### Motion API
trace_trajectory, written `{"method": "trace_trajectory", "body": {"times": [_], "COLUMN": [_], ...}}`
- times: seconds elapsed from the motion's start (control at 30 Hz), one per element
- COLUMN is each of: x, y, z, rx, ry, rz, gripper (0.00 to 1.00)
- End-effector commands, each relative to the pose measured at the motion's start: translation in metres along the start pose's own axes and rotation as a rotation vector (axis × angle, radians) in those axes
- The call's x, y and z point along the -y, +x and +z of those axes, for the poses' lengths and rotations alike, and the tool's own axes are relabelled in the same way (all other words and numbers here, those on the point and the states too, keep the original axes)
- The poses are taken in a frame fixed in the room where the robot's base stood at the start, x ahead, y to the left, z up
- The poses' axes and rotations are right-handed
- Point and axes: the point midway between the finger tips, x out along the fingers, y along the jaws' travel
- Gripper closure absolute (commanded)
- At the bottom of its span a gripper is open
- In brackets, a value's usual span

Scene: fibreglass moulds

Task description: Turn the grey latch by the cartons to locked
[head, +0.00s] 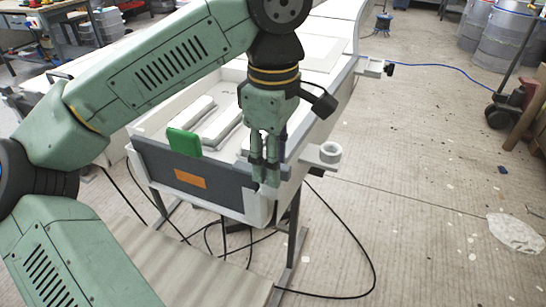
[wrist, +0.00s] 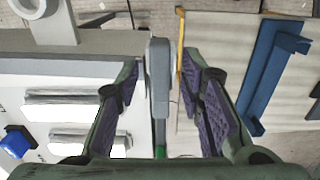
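A grey bar-like piece (wrist: 159,80), which looks like the grey latch, stands between my fingers in the wrist view. It lies along the view, with a gap on each side. My gripper (wrist: 160,95) is open around it and does not appear to hold it. In the head view my gripper (head: 266,178) points down at the right end of a grey front panel (head: 222,188). The fingers hide the latch there, so I cannot tell its setting. No cartons can be made out for sure.
A green block (head: 184,142) sits on the panel's top edge, above an orange label (head: 190,179). White bars (head: 222,122) lie in the white mould behind. A blue bracket (wrist: 268,75) shows in the wrist view. Black cables cross the floor.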

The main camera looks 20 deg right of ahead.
Motion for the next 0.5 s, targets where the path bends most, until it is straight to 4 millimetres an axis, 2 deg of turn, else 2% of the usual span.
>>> {"method": "trace_trajectory", "body": {"times": [0.17,0.27,0.5], "x": [0.000,-0.001,0.000], "y": [-0.004,-0.015,-0.065], "z": [0.000,0.000,-0.001], "rx": [-0.001,0.000,-0.004], "ry": [-0.001,-0.001,-0.006], "rz": [0.000,0.002,0.003], "gripper": [0.65,0.65,0.65]}}
